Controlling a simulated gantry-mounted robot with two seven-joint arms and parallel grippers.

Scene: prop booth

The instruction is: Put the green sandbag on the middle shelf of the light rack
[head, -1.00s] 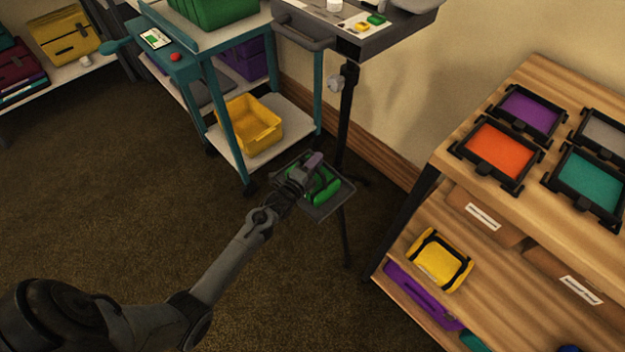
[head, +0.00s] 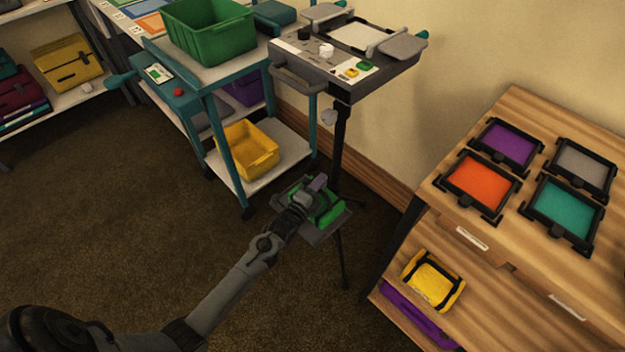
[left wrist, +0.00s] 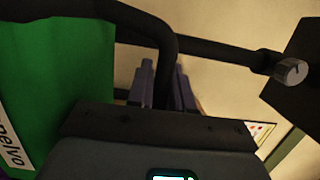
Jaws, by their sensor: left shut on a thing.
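The green sandbag (head: 331,215) is at the small grey tray (head: 306,234) low on a black stand in the head view. Its green side with white lettering fills the left of the left wrist view (left wrist: 50,85). My left gripper (head: 316,184) is over the bag, shut on it; its fingers show near the black handle in the left wrist view (left wrist: 166,88). I cannot tell whether the bag still touches the tray. A wooden rack (head: 520,120) with shelves stands at the right; a yellow sandbag (head: 432,280) lies on a shelf below its top. My right gripper is out of view.
Coloured framed panels, including an orange one (head: 475,182), lie on the rack's top. The stand's upper console (head: 320,70) overhangs behind my gripper. A teal cart with a yellow bin (head: 248,150) is left of the stand. Carpet is clear between stand and rack.

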